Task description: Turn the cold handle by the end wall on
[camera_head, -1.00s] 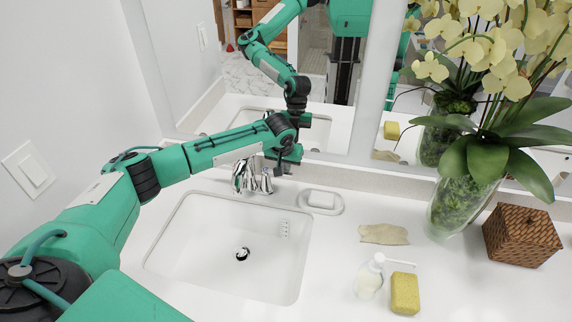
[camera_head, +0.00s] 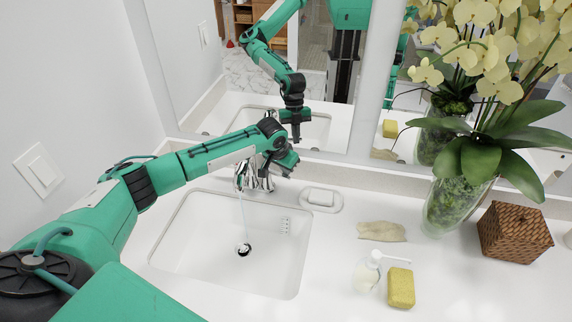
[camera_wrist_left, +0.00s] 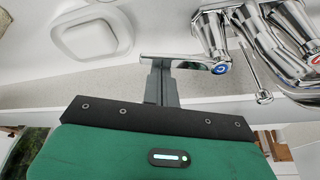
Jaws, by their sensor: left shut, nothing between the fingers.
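The chrome faucet (camera_head: 250,178) stands behind the sink, and a thin stream of water runs from it to the drain. In the left wrist view the blue-marked cold handle (camera_wrist_left: 221,66) has its lever stretching left across my left gripper's fingertips (camera_wrist_left: 160,78). The fingers are shut with nothing between them and appear to be at or touching the lever; exact contact is unclear. In the head view my left gripper (camera_head: 287,163) is just right of the faucet, partly hiding it. The red-marked hot handle (camera_wrist_left: 314,58) is at the wrist view's right edge. My right gripper is not in view.
The white sink (camera_head: 200,250) lies below my left arm. A soap dish (camera_head: 321,201) sits right of the faucet. A cloth (camera_head: 382,231), pump bottle (camera_head: 367,272), yellow sponge (camera_head: 401,288), orchid vase (camera_head: 455,205) and woven box (camera_head: 515,232) stand farther right. The mirror (camera_head: 235,85) is close behind.

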